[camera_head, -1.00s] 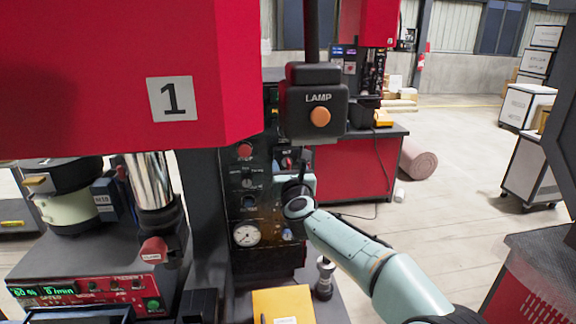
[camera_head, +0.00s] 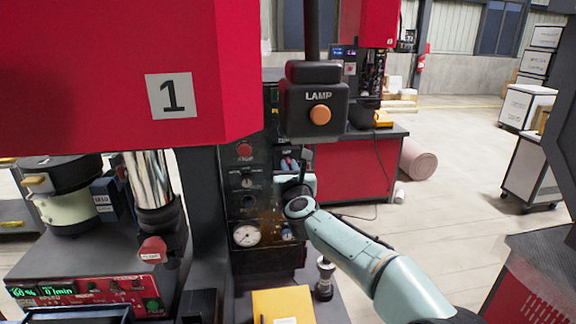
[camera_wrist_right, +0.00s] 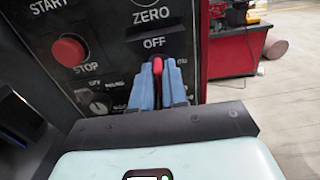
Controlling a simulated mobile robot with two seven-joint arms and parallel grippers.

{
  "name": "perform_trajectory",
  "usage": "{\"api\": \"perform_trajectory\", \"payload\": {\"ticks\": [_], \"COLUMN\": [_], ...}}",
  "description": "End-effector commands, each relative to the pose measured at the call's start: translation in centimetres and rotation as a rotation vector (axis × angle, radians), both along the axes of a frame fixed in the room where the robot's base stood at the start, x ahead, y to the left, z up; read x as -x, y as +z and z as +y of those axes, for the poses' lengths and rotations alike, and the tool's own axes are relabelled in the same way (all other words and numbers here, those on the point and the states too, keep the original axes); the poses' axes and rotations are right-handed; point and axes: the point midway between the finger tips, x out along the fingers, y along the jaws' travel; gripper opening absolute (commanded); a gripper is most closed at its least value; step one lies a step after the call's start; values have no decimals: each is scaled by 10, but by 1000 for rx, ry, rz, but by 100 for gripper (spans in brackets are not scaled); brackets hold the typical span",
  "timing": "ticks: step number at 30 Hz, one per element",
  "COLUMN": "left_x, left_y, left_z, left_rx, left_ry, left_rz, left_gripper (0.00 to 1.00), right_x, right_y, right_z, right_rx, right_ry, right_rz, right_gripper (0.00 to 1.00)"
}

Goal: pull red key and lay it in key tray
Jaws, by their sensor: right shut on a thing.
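The red key (camera_wrist_right: 157,66) shows as a small red end between my right fingertips in the right wrist view, just below the word OFF on the black control panel (camera_head: 258,200). My right gripper (camera_wrist_right: 157,75) is shut on it with both blue fingers. In the head view the right gripper (camera_head: 290,164) is up against the panel below the lamp box, and the key is mostly hidden there. I cannot tell whether the key is still in its switch. I cannot clearly identify the key tray. My left gripper is not in view.
The lamp box (camera_head: 316,108) hangs above my right gripper. The red press head (camera_head: 70,70) fills the upper left. The panel has a red stop button (camera_wrist_right: 70,50) and a gauge (camera_head: 246,235). A yellow labelled object (camera_head: 275,300) lies below the panel. Open floor is at right.

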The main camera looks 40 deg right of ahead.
Motion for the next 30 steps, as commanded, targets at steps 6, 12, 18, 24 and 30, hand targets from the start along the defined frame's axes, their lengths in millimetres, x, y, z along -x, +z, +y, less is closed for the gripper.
{"api": "perform_trajectory", "payload": {"ticks": [6, 12, 18, 24, 30], "left_x": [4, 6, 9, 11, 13], "left_y": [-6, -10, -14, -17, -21], "left_z": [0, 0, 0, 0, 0], "left_rx": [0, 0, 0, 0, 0], "left_ry": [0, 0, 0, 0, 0], "left_rz": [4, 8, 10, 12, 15], "left_gripper": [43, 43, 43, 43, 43], "right_x": [8, 15, 22, 29, 36], "right_y": [-1, -1, -1, -1, -1], "right_z": [5, 9, 13, 17, 21], "right_rx": [0, 0, 0, -1, 0], "right_ry": [0, 1, 2, 1, 1], "right_rz": [0, 1, 0, 0, 0], "right_gripper": [0, 0, 0, 0, 0]}}
